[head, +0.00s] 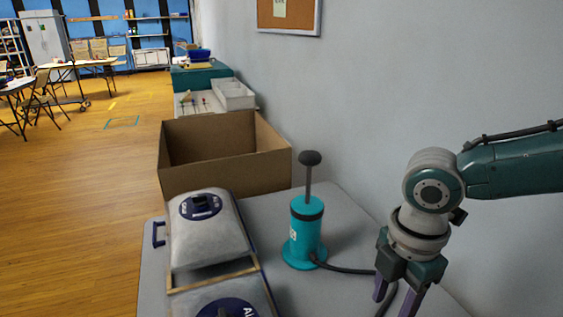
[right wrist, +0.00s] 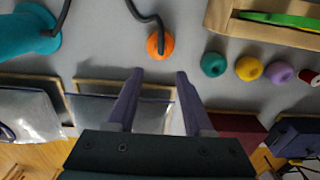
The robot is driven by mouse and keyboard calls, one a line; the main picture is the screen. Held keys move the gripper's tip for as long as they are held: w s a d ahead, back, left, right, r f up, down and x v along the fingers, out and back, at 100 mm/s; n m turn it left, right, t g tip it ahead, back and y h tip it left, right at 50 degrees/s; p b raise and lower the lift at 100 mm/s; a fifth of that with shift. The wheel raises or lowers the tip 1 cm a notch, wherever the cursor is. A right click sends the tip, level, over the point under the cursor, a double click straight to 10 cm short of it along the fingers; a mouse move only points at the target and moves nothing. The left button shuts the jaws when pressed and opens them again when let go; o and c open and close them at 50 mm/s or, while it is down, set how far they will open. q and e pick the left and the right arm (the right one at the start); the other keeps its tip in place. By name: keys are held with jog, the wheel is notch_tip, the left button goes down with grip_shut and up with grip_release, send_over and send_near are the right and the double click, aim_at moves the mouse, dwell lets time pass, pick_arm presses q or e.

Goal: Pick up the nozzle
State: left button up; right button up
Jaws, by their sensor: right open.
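The nozzle (right wrist: 160,44) shows in the right wrist view as a round orange piece at the end of a dark hose. It lies on the grey table just beyond my right fingertips, about midway between them. My right gripper (right wrist: 160,73) is open and empty, with purple fingers. In the head view my right gripper (head: 394,303) points down over the table at the lower right, and the nozzle is not visible there. The teal pump (head: 305,232) stands upright with its hose running toward my right gripper. Its base (right wrist: 27,32) is at the wrist view's upper left. My left gripper is in neither view.
Clear bags (head: 208,240) lie on the left of the table. An open cardboard box (head: 222,180) stands behind them. In the wrist view, teal (right wrist: 213,64), yellow (right wrist: 249,68) and purple (right wrist: 279,72) round pieces lie right of the nozzle, below a tan tray (right wrist: 222,16).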

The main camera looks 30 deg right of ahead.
jog(key=shift+o, duration=1)
jog(key=f+n+b, duration=0.1)
jog(key=b, duration=0.2)
jog(key=f+n+b, duration=0.1)
jog(key=b, duration=0.2)
jog(key=f+n+b, duration=0.1)
jog(key=b, duration=0.3)
jog(key=shift+w+a, duration=0.1)
jog(key=shift+a, duration=0.15)
jog(key=shift+n, duration=0.3)
notch_tip(320, 180, down, 4)
jog(key=shift+b, duration=0.5)
jog(key=f, duration=0.3)
jog(key=f+b, duration=0.1)
jog(key=f, duration=0.1)
jog(key=shift+d+f, duration=0.1)
jog(key=shift+d, duration=0.2)
jog(key=c, duration=0.8)
grip_shut()
